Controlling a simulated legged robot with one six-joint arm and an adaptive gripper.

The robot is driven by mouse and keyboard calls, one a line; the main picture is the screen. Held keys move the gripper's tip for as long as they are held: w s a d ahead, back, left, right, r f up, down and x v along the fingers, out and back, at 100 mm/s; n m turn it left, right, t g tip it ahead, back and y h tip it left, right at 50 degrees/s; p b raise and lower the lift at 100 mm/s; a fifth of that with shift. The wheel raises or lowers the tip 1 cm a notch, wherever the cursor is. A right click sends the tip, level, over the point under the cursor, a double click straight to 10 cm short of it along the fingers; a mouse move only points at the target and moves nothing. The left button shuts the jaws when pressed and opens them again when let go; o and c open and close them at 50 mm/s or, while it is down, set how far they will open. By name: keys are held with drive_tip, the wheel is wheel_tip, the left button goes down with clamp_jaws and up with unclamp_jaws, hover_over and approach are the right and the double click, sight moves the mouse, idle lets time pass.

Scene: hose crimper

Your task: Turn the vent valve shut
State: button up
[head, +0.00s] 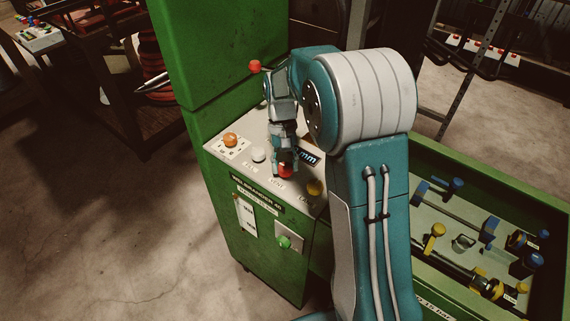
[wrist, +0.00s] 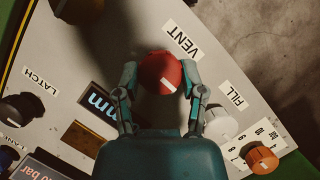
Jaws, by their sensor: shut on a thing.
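The vent valve is a round red knob (wrist: 160,70) on the pale panel, beside the printed VENT label (wrist: 184,41). A short white mark shows on its face, toward the lower right in the wrist view. My gripper (wrist: 159,77) has one finger on each side of the knob and is shut on it. In the head view the red knob (head: 286,171) shows below my gripper (head: 284,160), which comes down from above and partly covers it.
A white FILL knob (wrist: 221,124) and an orange knob (wrist: 262,160) sit to one side. A dark LATCH knob (wrist: 19,110) and a display (wrist: 98,103) are on the other. A parts tray (head: 470,180) lies right.

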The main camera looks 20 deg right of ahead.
drive_tip(key=shift+w, duration=0.1)
drive_tip(key=o, duration=1.1)
drive_tip(key=shift+o, duration=0.2)
drive_tip(key=v, duration=1.2)
